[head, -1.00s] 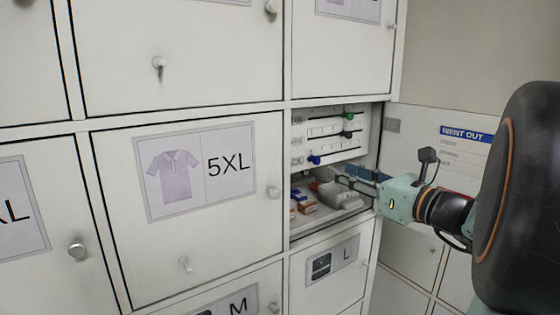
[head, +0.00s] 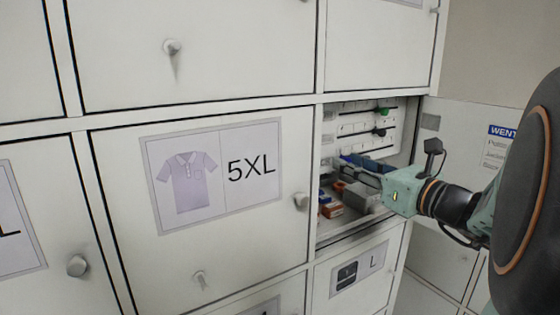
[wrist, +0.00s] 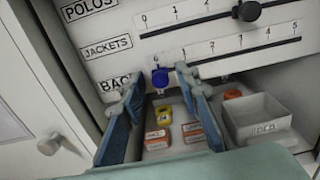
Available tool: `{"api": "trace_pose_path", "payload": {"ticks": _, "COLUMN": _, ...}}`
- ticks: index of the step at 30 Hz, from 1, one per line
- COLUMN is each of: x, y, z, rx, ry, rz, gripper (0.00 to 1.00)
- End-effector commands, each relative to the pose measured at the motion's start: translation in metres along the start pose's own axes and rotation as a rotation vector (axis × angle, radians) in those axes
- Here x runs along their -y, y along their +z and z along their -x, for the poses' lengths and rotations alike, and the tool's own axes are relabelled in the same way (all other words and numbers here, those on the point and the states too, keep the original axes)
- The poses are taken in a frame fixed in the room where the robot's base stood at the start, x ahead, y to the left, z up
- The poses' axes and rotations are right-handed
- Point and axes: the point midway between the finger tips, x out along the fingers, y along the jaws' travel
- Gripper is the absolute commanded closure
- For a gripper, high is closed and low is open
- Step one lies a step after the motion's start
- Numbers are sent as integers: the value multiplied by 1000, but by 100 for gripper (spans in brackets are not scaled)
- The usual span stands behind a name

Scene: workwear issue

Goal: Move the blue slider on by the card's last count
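The blue slider (wrist: 160,78) sits at the left end of the lowest scale, by its 0 mark, on the white slider panel (wrist: 115,22) inside the open locker. In the head view its blue knob is mostly hidden by my gripper (head: 358,170). In the wrist view my gripper (wrist: 165,88) is open. Its two blue-padded fingers stand left and right of the knob, with gaps visible on both sides. A card headed "WENT OUT" (head: 500,131) hangs on the open door at the right. It is partly cut off and its lines are too small to read.
The black slider (wrist: 249,11) is on the row above, and a green slider (head: 382,111) tops the panel. Below lie several small orange and yellow boxes (wrist: 158,142) and a grey bin (wrist: 262,120). The locker's side walls and the closed 5XL door (head: 215,175) border the opening.

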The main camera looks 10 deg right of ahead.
Motion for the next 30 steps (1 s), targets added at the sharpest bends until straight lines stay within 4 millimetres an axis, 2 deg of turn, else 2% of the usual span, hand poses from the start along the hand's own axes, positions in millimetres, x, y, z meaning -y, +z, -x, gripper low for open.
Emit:
{"api": "trace_pose_path", "payload": {"ticks": 1, "x": 0, "y": 0, "z": 0, "rx": 0, "ry": 0, "rz": 0, "gripper": 78}}
{"api": "trace_pose_path", "payload": {"ticks": 7, "x": 0, "y": 0, "z": 0, "rx": 0, "ry": 0, "rz": 0, "gripper": 100}}
{"api": "trace_pose_path", "payload": {"ticks": 19, "x": 3, "y": 0, "z": 0, "rx": 0, "ry": 0, "rz": -1, "gripper": 100}}
{"api": "trace_pose_path", "payload": {"ticks": 23, "x": 21, "y": 0, "z": 0, "rx": -1, "ry": -2, "rz": -3, "gripper": 100}}
{"api": "trace_pose_path", "payload": {"ticks": 30, "x": 69, "y": 1, "z": 0, "rx": 0, "ry": -2, "rz": -2, "gripper": 100}}
